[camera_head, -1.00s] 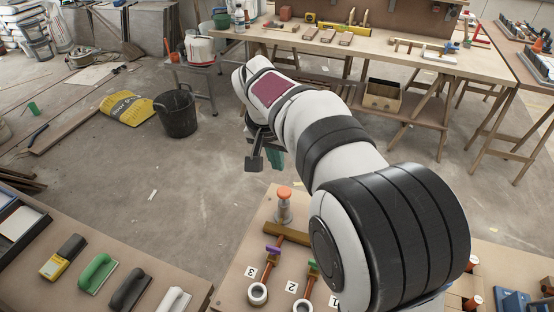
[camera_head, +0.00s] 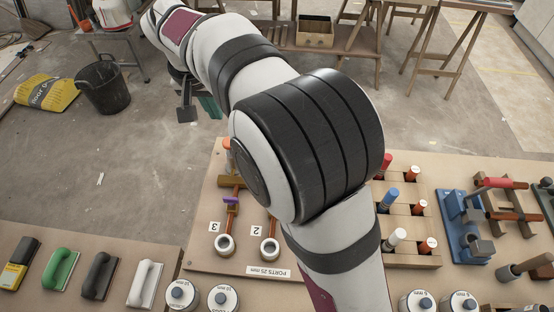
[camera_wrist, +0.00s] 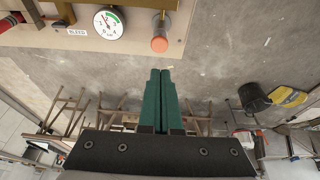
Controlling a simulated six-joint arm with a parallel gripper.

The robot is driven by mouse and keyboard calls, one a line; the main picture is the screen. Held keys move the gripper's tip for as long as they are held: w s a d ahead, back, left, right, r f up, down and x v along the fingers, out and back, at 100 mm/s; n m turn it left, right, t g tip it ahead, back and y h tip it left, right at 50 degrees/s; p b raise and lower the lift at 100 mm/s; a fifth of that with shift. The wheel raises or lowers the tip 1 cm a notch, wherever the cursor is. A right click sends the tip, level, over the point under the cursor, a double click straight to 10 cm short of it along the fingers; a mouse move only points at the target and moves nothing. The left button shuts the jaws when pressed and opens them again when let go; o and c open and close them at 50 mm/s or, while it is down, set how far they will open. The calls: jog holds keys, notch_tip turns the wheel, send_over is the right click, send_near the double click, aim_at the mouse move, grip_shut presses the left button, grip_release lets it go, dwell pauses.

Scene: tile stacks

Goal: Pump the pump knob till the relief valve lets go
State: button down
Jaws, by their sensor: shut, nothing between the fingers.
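The pump knob is an orange cap (camera_wrist: 159,44) on a metal stem at the board's edge in the wrist view. In the head view the orange cap (camera_head: 228,143) is partly hidden by my arm. My gripper (camera_wrist: 160,72) has its two green fingers shut together and empty. The fingertips appear just below the cap in the picture, apart from it. In the head view my gripper (camera_head: 209,106) is beyond the board. A round gauge (camera_wrist: 108,23) with a green band sits beside the knob; its needle is hard to read. I cannot identify the relief valve.
A BLEED label (camera_wrist: 77,32) and a red part (camera_wrist: 10,20) are near the gauge. Ports marked 2 and 3, including a white ring (camera_head: 225,245), lie on the board. Trowels such as a green one (camera_head: 61,270) lie left. A black bucket (camera_head: 103,87) stands on the floor.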

jog(key=r, duration=0.2)
jog(key=shift+w+d+r, duration=0.3)
jog(key=shift+w+r, duration=0.05)
jog(key=shift+w, duration=0.05)
jog(key=shift+f, duration=0.1)
jog(key=x, duration=0.4)
jog(key=s+x, duration=0.1)
jog(key=x, duration=0.8)
jog(key=shift+s+a+f, duration=0.15)
jog(key=shift+a+f, duration=0.05)
jog(key=shift+f, duration=0.35)
